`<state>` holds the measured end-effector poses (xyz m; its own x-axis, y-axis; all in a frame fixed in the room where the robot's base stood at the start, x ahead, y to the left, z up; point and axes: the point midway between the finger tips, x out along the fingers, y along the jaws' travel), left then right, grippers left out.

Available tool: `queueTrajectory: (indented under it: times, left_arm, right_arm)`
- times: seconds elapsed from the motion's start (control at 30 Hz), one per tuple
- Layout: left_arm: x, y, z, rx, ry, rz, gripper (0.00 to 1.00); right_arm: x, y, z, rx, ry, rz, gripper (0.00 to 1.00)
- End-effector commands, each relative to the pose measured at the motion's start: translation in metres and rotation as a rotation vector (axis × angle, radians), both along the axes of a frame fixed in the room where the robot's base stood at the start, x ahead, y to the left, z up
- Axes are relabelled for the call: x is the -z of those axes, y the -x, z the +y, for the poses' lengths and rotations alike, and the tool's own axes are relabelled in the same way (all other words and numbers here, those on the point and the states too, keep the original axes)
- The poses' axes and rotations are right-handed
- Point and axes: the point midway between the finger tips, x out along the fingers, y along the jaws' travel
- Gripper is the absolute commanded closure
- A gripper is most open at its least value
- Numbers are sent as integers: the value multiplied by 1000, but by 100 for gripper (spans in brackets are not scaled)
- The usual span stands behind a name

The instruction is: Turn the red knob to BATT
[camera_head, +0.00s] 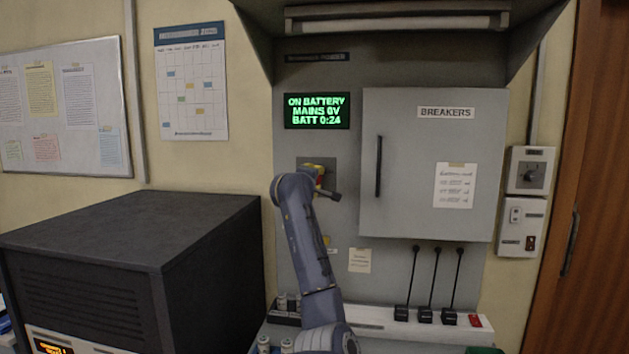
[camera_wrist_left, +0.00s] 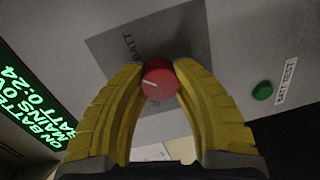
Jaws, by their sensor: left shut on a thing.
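The red knob (camera_wrist_left: 160,82) sits on a grey square plate (camera_wrist_left: 150,40) on the console. My left gripper (camera_wrist_left: 161,76) has its yellow fingers closed on either side of it. A pale pointer line shows on the knob, toward the picture's left. The letters BATT (camera_wrist_left: 131,46) are on the plate above left of the knob; other lettering is partly hidden. In the head view my left gripper (camera_head: 319,181) reaches the plate, and my arm hides most of the knob. My right gripper is not in view.
A green display (camera_head: 317,110) reads ON BATTERY, MAINS 0V, BATT 0:24. A green button (camera_wrist_left: 262,91) beside a BATT TEST label is right of the knob. The breaker cabinet door (camera_head: 400,205) is closed. A dark box (camera_head: 130,225) stands at left.

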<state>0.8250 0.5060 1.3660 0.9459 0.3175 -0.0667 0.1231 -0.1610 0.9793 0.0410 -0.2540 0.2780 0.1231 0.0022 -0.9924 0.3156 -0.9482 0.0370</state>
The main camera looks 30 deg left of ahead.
Motion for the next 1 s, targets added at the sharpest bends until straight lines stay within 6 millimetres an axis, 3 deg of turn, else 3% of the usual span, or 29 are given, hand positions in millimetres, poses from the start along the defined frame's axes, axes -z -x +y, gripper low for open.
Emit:
queueTrajectory:
  times: [0.4,1.0]
  left_arm:
    - [-1,-1,-2,3,-208,83,100]
    - [0,-1,-3,5,-256,105,100]
  right_arm:
    - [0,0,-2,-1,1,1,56]
    - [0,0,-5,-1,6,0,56]
